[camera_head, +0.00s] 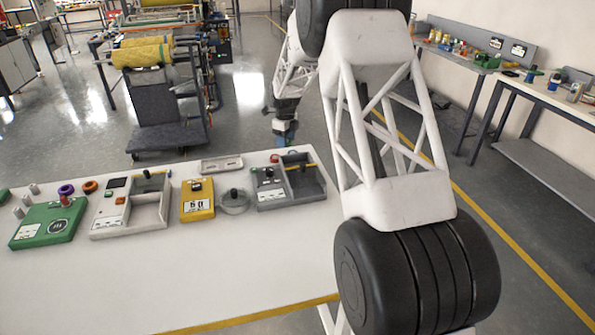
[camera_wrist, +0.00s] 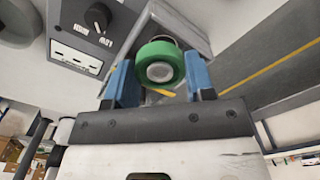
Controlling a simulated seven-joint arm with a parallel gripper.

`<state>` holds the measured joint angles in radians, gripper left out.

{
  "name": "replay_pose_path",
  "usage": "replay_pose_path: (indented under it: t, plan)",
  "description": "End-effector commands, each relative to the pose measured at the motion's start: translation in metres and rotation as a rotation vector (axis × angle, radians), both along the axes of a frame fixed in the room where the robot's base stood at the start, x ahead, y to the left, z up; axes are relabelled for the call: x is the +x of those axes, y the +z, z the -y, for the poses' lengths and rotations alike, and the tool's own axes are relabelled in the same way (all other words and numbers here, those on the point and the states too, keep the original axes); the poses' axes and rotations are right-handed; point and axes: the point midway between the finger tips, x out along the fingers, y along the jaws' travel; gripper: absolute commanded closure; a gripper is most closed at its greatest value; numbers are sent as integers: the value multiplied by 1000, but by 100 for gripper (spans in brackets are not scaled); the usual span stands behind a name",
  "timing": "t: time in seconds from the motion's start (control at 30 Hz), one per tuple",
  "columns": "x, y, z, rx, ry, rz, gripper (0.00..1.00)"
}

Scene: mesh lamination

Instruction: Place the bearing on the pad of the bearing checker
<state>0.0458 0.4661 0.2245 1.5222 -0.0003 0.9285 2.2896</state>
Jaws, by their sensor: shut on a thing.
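My gripper (camera_wrist: 160,82) has blue fingers closed on the sides of a green ring with a pale centre, which I take to be the bearing (camera_wrist: 168,50). In the head view my gripper (camera_head: 285,141) is above the far edge of the table, by the grey device. The bearing cannot be made out there. A green box with a round dark pad (camera_head: 57,227) sits at the table's left and may be the bearing checker. No label I can read confirms this. The gripper is far to its right.
Along the white table (camera_head: 200,280) stand a white tray device (camera_head: 115,222), a yellow meter (camera_head: 197,213), a clear round dish (camera_head: 236,210) and the grey device (camera_head: 268,201). Purple (camera_head: 66,189) and orange (camera_head: 90,186) rings lie near the green box. The table's front is clear.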

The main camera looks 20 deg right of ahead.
Motion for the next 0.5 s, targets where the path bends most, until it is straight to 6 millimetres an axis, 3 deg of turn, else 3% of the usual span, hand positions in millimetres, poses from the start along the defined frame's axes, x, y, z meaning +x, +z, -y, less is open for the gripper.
replay_pose_path:
  t: [0.2, 0.5]
  plan:
    - [-26, 6, 23, 0, -137, 1, 75]
    - [-41, 7, 35, 0, -216, 0, 75]
